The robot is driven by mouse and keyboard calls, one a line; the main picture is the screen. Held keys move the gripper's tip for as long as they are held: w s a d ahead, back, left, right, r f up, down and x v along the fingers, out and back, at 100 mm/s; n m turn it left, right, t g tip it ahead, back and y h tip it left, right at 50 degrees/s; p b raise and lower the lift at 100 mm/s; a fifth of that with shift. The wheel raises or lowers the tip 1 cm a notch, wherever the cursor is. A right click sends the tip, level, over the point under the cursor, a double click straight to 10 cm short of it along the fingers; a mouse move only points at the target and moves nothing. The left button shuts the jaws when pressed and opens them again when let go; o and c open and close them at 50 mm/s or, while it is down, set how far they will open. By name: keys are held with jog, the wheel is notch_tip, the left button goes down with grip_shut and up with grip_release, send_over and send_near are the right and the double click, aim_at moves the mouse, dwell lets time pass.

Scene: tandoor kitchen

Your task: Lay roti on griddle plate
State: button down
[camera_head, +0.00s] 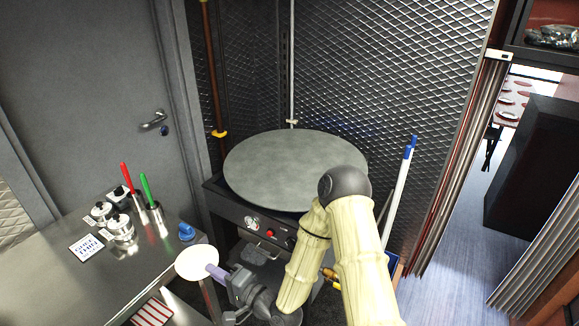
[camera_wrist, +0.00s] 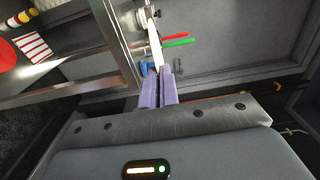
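The roti (camera_head: 197,262) is a thin pale disc at the lower left of the head view, over the right end of the steel counter. My gripper (camera_head: 212,270) has purple fingers shut on the roti's right edge. In the wrist view the fingers (camera_wrist: 159,78) are together, with the roti (camera_wrist: 154,40) seen nearly edge-on between them. The griddle plate (camera_head: 290,165) is a large, round grey disc on a dark stand, bare on top. It is behind and to the right of the roti, well apart from it. My arm covers its front right edge.
Mesh walls (camera_head: 390,90) stand behind the griddle. A blue-topped white pole (camera_head: 400,185) leans at its right.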

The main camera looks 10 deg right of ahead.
dwell(0.4)
jog(key=w+d+r+m+t+h+p, duration=0.1)
jog(key=w+d+m+t+h+p, duration=0.1)
jog(key=d+p, duration=0.4)
jog(key=w+d+r+m+t+h+p, duration=0.2)
jog(key=d+m+h+p, duration=0.2)
jog(key=d+h, duration=0.3)
jog(key=w+d+r+m+t+h+p, duration=0.1)
jog(key=d+m+t+h+p, duration=0.1)
jog(key=d+m+h+p, duration=0.2)
jog(key=d+p, duration=0.3)
jog(key=d, duration=0.5)
jog(key=shift+w+d+r+h+p, duration=0.15)
jog(key=shift+w+r+h+p, duration=0.15)
jog(key=shift+w+h+p, duration=0.1)
